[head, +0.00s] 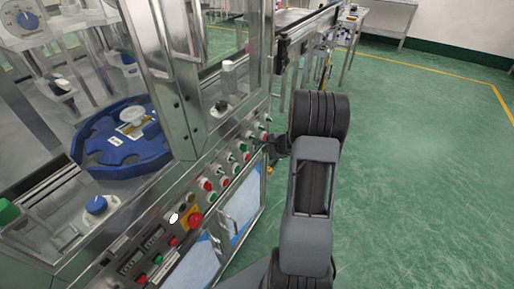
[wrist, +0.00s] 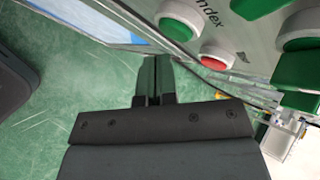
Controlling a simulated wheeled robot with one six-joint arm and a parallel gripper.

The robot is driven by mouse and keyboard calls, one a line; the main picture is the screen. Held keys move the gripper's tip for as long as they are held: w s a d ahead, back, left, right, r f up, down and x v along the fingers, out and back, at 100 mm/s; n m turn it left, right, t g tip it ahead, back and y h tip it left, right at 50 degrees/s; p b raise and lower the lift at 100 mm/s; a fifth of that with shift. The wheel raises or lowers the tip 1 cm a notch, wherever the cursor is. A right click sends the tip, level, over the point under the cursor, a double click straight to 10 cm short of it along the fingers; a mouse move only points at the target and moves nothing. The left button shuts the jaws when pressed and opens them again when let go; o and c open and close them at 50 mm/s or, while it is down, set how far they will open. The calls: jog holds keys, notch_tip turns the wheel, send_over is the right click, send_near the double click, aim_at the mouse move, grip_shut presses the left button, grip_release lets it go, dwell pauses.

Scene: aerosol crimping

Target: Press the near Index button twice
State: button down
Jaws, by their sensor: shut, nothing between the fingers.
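The label reading "ndex", its first letter cut off or hidden, shows on the panel in the wrist view (wrist: 208,14). Beside it are a green button in a white ring (wrist: 176,27) and a red button in a white ring (wrist: 215,57). My gripper (wrist: 152,68) is shut and empty, its fingertips apart from these buttons, left of and below them in the picture. In the head view the front panel carries a row of red and green buttons (head: 224,182); labels there are too small to read.
A red emergency stop (head: 194,219) sits lower on the panel. A blue rotary table (head: 90,150) is inside the machine. Green floor (head: 420,170) is clear to the right.

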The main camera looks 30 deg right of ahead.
jog(key=shift+w, duration=0.1)
jog(key=shift+w+a, duration=0.2)
jog(key=shift+w, duration=0.1)
jog(key=shift+w+a+b, duration=0.2)
jog(key=shift+w+b, duration=0.15)
dwell(0.8)
jog(key=shift+s+d, duration=0.1)
jog(key=shift+s, duration=0.05)
jog(key=shift+s+d+b, duration=0.3)
jog(key=shift+s+b, duration=0.05)
jog(key=shift+s, duration=0.25)
jog(key=shift+s+d+b, duration=0.2)
jog(key=shift+s+d, duration=0.2)
jog(key=shift+s, duration=0.35)
jog(key=shift+s+d+b, duration=0.2)
jog(key=shift+s+d, duration=0.2)
jog(key=shift+s, duration=0.3)
jog(key=shift+s+d+b, duration=0.2)
jog(key=shift+s+d, duration=0.2)
jog(key=shift+s, duration=0.35)
jog(key=shift+a, duration=0.1)
